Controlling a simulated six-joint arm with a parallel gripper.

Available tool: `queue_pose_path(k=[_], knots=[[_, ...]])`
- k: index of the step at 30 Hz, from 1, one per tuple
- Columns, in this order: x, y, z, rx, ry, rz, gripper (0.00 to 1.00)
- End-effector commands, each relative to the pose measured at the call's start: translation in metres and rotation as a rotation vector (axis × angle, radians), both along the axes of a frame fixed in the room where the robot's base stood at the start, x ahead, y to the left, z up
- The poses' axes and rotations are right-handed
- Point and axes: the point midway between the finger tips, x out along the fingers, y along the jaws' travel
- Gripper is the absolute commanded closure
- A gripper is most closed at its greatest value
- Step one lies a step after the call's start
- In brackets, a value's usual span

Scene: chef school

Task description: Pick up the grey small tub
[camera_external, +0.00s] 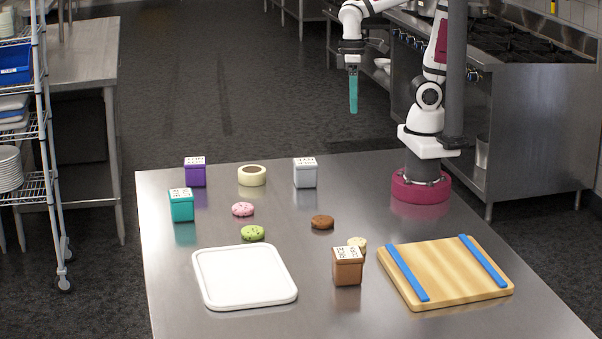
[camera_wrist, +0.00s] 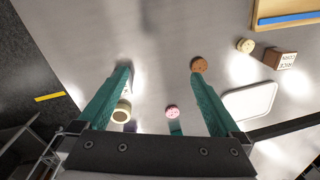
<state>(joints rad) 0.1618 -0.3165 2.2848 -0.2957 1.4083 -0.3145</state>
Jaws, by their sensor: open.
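The grey small tub (camera_external: 305,174) stands upright at the back middle of the steel table, with a white printed label on top. In the wrist view, what looks like its pale side (camera_wrist: 128,86) shows beside the left finger, which hides part of it. My gripper (camera_external: 353,93) hangs high above and beyond the table's far edge, to the right of the tub in the external view and well apart from it. In the wrist view my gripper (camera_wrist: 161,72) has its two teal fingers spread wide with nothing between the tips.
A cream bowl (camera_external: 252,176) and purple tub (camera_external: 195,175) stand left of the grey tub. A teal tub (camera_external: 182,207), brown tub (camera_external: 347,269), several cookies, white tray (camera_external: 288,293) and wooden board (camera_external: 445,272) are nearer the front. Bare table lies right of the grey tub.

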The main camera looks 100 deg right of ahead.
Motion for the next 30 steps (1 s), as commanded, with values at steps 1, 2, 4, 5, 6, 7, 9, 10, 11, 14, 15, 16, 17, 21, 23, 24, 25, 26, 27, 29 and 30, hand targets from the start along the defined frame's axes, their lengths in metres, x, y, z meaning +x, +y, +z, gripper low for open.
queue_pose_path(k=[1,2,4,5,6,7,9,10,11,14,15,16,17,21,23,24,25,26,27,29,30], knots=[[-0.024,0.018,-0.008,0.017,0.007,-0.045,0.0],[-0.038,0.027,-0.013,0.03,0.016,-0.081,0.0],[-0.061,0.039,-0.024,0.048,0.034,-0.144,0.0],[-0.067,0.042,-0.028,0.053,0.038,-0.163,0.0],[-0.072,0.045,-0.03,0.056,0.043,-0.18,0.0],[-0.074,0.045,-0.032,0.057,0.046,-0.188,0.0],[-0.075,0.046,-0.032,0.058,0.048,-0.192,0.0],[-0.075,0.046,-0.032,0.058,0.048,-0.193,0.0],[-0.075,0.046,-0.032,0.058,0.048,-0.192,0.0],[-0.074,0.045,-0.032,0.058,0.048,-0.192,0.0],[-0.074,0.045,-0.032,0.058,0.048,-0.192,0.0],[-0.074,0.045,-0.032,0.058,0.047,-0.192,0.0],[-0.074,0.045,-0.032,0.057,0.048,-0.193,0.0],[-0.05,0.024,-0.036,-0.048,0.083,-0.389,0.0],[-0.025,0.004,-0.042,-0.151,0.087,-0.578,0.0],[-0.006,-0.01,-0.048,-0.221,0.075,-0.712,0.0],[0.009,-0.019,-0.053,-0.268,0.057,-0.811,0.0],[0.023,-0.028,-0.058,-0.309,0.032,-0.901,0.0],[0.042,-0.038,-0.066,-0.353,-0.006,-1.014,0.0],[0.065,-0.049,-0.077,-0.399,-0.062,-1.152,0.0],[0.077,-0.054,-0.084,-0.417,-0.095,-1.226,0.0]])
